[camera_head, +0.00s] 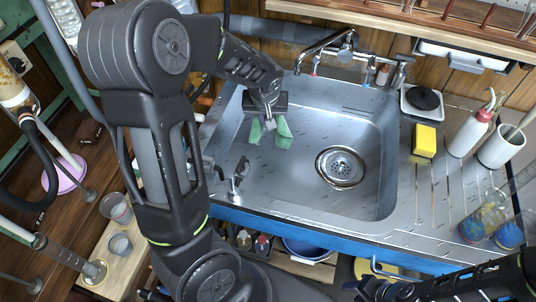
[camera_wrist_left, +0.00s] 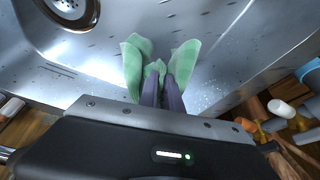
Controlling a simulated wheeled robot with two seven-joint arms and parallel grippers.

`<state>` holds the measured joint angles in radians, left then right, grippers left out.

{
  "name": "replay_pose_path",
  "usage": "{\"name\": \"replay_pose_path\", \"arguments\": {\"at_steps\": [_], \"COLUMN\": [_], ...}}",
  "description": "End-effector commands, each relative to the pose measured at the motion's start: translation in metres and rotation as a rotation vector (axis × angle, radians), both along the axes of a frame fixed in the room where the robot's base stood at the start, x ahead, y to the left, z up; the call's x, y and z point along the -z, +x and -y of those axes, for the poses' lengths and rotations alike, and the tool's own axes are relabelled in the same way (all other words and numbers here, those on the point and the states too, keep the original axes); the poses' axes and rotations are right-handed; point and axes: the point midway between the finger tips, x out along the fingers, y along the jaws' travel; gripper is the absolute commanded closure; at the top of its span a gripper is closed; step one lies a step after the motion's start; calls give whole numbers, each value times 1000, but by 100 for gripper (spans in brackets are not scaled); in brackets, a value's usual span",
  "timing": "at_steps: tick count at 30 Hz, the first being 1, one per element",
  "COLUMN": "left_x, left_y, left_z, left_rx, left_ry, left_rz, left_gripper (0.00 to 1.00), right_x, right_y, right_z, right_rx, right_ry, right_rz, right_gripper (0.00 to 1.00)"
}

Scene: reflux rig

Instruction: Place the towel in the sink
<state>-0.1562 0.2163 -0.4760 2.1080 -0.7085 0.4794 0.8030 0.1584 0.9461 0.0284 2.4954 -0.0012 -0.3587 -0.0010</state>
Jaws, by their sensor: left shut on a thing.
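The green towel (camera_head: 283,133) hangs bunched in my left gripper (camera_head: 267,120), over the left part of the steel sink (camera_head: 305,180). In the left wrist view the towel (camera_wrist_left: 134,66) shows as flaps on both sides of the two dark fingers (camera_wrist_left: 162,92), which are shut on it. I cannot tell whether its lower end touches the basin floor. The round drain is to the right of the towel in the head view. My right gripper (camera_head: 380,288) is a dark shape at the bottom edge, apart from the sink; its jaws cannot be made out.
A faucet (camera_head: 325,50) stands behind the basin. A yellow sponge (camera_head: 425,140), a wash bottle (camera_head: 470,130) and a white cup (camera_head: 503,146) stand on the right drainboard. Small valves (camera_head: 238,175) are by the sink's left front. The basin around the drain is clear.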

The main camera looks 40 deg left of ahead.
Motion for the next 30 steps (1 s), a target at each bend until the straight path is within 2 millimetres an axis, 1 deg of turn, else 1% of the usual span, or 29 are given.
{"name": "replay_pose_path", "arguments": {"at_steps": [8, 30], "left_x": [-2, -11], "left_y": [-13, -49], "left_z": [-18, -70], "left_rx": [140, 600], "left_ry": [-2, 0], "left_rz": [0, 0], "left_gripper": [100, 100], "right_x": [0, 0], "right_y": [0, 0], "right_z": [0, 0], "right_rx": [0, 0], "right_ry": [0, 0], "right_rz": [0, 0], "right_gripper": [64, 64]}}
